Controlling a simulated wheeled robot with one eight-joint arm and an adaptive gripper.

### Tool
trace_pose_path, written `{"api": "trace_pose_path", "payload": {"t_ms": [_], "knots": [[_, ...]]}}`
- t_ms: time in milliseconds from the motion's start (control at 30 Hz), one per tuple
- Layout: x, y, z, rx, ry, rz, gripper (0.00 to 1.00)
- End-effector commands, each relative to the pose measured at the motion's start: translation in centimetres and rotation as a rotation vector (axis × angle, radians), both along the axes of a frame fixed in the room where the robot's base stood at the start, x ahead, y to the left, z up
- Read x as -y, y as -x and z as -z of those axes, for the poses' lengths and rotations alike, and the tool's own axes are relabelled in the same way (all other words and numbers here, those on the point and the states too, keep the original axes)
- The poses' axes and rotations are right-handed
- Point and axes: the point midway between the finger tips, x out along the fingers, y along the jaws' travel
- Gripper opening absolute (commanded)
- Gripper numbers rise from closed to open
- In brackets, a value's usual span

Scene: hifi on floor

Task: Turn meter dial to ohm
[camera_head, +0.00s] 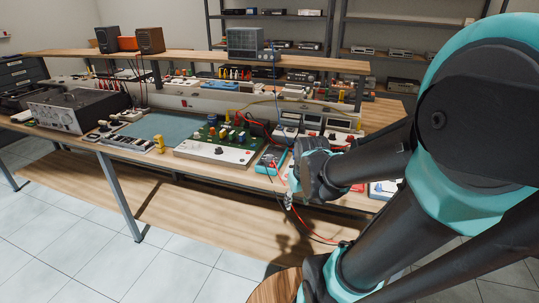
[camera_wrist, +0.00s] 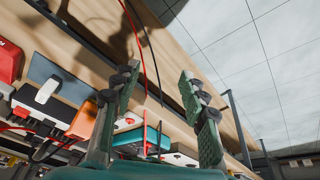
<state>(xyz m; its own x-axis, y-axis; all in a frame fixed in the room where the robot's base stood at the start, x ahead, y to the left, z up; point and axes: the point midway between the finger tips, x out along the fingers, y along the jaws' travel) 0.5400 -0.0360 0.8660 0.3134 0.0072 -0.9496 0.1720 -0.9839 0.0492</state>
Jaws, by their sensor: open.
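The teal meter (camera_head: 269,158) lies near the front edge of the workbench, just left of my gripper in the head view. Its dial is too small to make out there. In the wrist view, a teal-sided box (camera_wrist: 138,137) with a red lead shows between my fingers and may be the meter; its dial face is not visible. My gripper (camera_head: 289,201) hangs at the bench's front edge, to the right of the meter. In the wrist view its two fingers (camera_wrist: 160,95) stand apart with nothing held between them.
A red and a black lead (camera_wrist: 143,50) hang in front of the wrist camera. A circuit board panel (camera_head: 215,150) lies left of the meter, and power supplies (camera_head: 297,127) stand behind it. The bench front edge (camera_head: 120,154) is close to my gripper.

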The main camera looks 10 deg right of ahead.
Motion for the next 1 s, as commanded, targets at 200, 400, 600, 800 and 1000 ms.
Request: {"api": "trace_pose_path", "payload": {"t_ms": [200,400,600,800,1000], "knots": [[-1.5,-10.6,-7.6,-0.102,0.093,-0.362,0.43],[-3.3,-18.8,-13.9,-0.193,0.153,-0.709,0.43],[-4.9,-24.1,-18.3,-0.255,0.179,-0.987,0.43],[-5.5,-25.9,-19.9,-0.279,0.185,-1.105,0.43],[-5.6,-26.0,-18.3,-0.281,0.185,-1.114,0.43]]}}
